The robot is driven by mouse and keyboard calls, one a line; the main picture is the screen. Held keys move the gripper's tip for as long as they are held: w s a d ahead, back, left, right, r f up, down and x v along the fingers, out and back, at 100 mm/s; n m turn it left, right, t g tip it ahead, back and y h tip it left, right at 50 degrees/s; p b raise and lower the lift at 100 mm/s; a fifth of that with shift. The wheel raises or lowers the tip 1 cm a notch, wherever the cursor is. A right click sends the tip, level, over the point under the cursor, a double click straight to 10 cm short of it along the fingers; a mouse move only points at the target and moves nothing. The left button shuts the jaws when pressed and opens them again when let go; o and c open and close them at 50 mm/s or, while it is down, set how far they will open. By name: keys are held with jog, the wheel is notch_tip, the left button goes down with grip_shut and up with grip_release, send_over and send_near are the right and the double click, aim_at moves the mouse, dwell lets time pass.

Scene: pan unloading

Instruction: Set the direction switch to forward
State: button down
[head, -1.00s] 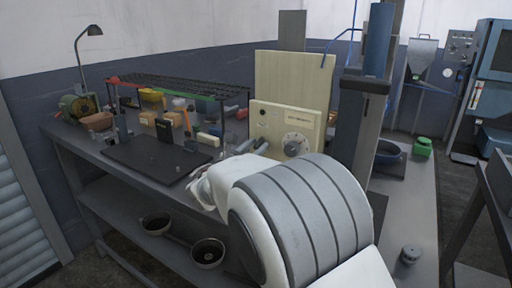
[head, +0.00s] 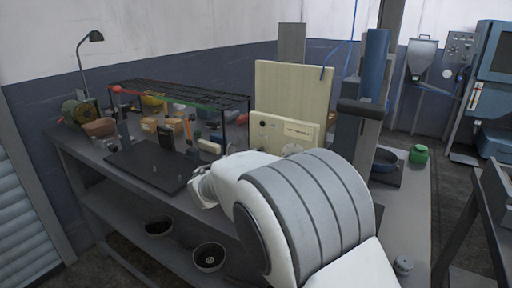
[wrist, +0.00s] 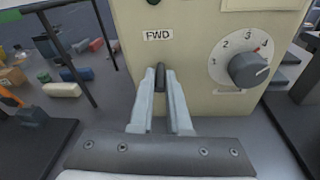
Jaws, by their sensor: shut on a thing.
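The cream control box (head: 281,130) stands on the bench in the head view and fills the top of the wrist view (wrist: 190,60). It bears a FWD label (wrist: 158,35) and a dark dial knob (wrist: 249,69) with numbers around it. My gripper (wrist: 161,74) is just below the label, in front of the box face. Its fingers are closed on a small dark lever, the direction switch (wrist: 161,75), mostly hidden between the fingertips. Which way the lever points cannot be told. In the head view my arm hides the fingers and the lower box.
A wire rack (head: 180,92) stands left of the box, with several blocks and small parts beneath it. A dark plate (head: 150,168) lies at the bench front. A grey column (head: 345,140) stands right of the box.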

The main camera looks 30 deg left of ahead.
aim_at(260, 149)
jog(key=shift+r+g+p, duration=0.5)
jog(key=shift+g+p, duration=0.35)
jog(key=shift+p, duration=1.4)
jog(key=shift+r+g+p, duration=0.5)
jog(key=shift+g+p, duration=0.35)
jog(key=shift+p, duration=1.4)
jog(key=g+p, duration=0.1)
jog(key=p, duration=0.3)
jog(key=r+g+p, duration=0.1)
jog(key=p, duration=0.4)
jog(key=shift+w+g, duration=0.1)
jog(key=shift+g, duration=0.3)
jog(key=g+p, duration=0.1)
jog(key=p, duration=0.5)
jog(key=shift+w+r+m+g, duration=0.2)
jog(key=shift+m+g, duration=0.1)
jog(key=shift+g, duration=0.1)
jog(key=p, duration=0.2)
jog(key=shift+g+p, duration=0.35)
jog(key=shift+g, duration=0.05)
jog(key=shift+p, duration=0.4)
jog(key=shift+f+g+p, duration=0.2)
jog(key=shift+g+p, duration=0.3)
jog(key=shift+p, duration=0.35)
jog(key=c, duration=0.9)
grip_release()
jog(key=shift+w, duration=0.1)
jog(key=shift+r, duration=0.1)
